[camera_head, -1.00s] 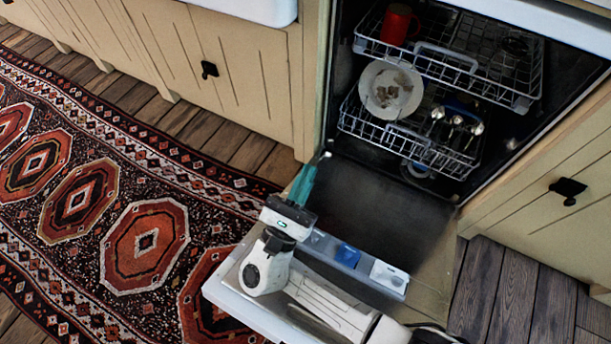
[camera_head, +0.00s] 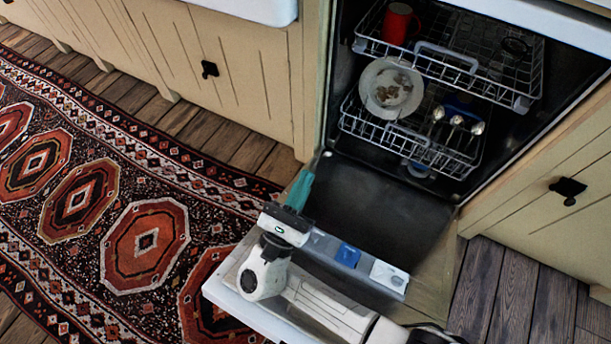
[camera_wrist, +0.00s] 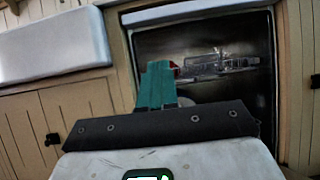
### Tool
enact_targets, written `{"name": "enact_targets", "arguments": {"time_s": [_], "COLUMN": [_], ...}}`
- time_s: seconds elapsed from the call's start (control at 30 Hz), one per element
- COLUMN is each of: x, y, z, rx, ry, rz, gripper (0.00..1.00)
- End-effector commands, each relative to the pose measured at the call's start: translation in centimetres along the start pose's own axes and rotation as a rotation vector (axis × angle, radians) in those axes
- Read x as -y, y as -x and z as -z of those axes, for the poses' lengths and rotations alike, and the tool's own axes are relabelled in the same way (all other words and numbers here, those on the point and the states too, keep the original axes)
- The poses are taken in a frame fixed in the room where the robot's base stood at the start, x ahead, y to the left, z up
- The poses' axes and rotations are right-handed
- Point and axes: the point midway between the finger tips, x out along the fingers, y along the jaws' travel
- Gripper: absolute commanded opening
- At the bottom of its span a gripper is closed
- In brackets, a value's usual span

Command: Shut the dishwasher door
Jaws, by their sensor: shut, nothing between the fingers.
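The dishwasher door (camera_head: 370,212) hangs open, folded down in front of the dishwasher, its inner face up. My gripper (camera_head: 300,188) has teal fingers, which are shut and empty. In the head view it is over the left part of the door, fingers pointing toward the dishwasher opening. My arm covers much of the door's outer end. I cannot tell whether the gripper touches the door. In the wrist view the teal fingers (camera_wrist: 157,85) stand in front of the dark dishwasher opening (camera_wrist: 205,62), and the door does not show clearly there.
The upper rack (camera_head: 455,55) holds a red mug (camera_head: 398,22). The lower rack (camera_head: 425,135) holds a soiled plate (camera_head: 391,88) and several spoons. Both racks sit inside the opening. Cream cabinets flank it. A patterned rug (camera_head: 90,200) covers the floor at left.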

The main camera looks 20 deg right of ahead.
Motion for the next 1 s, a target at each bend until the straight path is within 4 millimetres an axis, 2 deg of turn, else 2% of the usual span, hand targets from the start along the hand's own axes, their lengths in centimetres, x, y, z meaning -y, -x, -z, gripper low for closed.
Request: {"name": "enact_targets", "arguments": {"time_s": [0.3, 0.5, 0.7, 1.0], "x": [-0.1, -0.1, 0.0, 0.3], "y": [6.1, 8.8, 9.6, 9.2], "z": [0.0, 0.0, 0.0, 0.3], "rx": [0.001, 0.000, 0.001, -0.016], "ry": [-0.001, -0.001, -0.001, -0.005], "rz": [-0.006, -0.003, -0.001, 0.013], "gripper": [0.00, 0.00, 0.00, 0.00]}}
